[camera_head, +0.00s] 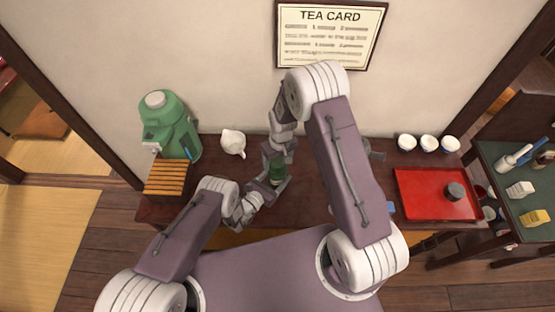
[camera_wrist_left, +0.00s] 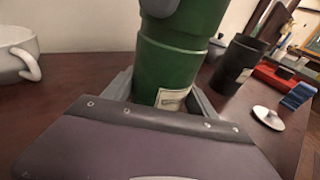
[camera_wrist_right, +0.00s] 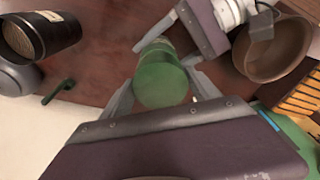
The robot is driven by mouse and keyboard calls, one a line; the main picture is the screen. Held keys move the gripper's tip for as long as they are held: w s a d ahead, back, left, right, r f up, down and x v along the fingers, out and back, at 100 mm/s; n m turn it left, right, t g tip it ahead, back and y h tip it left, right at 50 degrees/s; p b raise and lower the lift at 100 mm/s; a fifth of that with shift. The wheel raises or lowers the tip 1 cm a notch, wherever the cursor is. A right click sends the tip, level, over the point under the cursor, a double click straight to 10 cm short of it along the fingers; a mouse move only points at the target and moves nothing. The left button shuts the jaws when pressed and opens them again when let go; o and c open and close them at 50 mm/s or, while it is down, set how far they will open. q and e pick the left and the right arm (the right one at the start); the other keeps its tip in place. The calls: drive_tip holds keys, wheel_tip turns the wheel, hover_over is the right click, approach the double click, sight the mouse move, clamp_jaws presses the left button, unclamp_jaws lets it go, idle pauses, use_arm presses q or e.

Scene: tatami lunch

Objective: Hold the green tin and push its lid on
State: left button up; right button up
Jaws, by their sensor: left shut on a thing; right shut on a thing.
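The green tin (camera_head: 277,180) stands upright above the table, low between my two grippers. My left gripper (camera_wrist_left: 165,92) is shut around its lower body, just at a small paper label. The green lid (camera_wrist_right: 161,82) is at the tin's top, and my right gripper (camera_wrist_right: 163,92) is shut on it from above. In the left wrist view a seam crosses the green upper part (camera_wrist_left: 183,22); I cannot tell how far down the lid sits. In the head view my right arm and fingers hide most of the lid.
A white pitcher (camera_head: 233,142) stands left of the tin, by a green flask (camera_head: 172,128) and a slatted wooden piece (camera_head: 166,178). A dark canister (camera_wrist_left: 238,62), a small white disc (camera_wrist_left: 268,117) and a blue item (camera_wrist_left: 297,95) lie right. A red tray (camera_head: 415,185) is farther right.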

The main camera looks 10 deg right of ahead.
drive_tip(key=shift+f, duration=0.4)
idle(0.3)
drive_tip(key=o, duration=1.2)
drive_tip(key=shift+o, duration=0.5)
drive_tip(key=shift+r, duration=4)
drive_tip(key=shift+c, duration=0.3)
clamp_jaws()
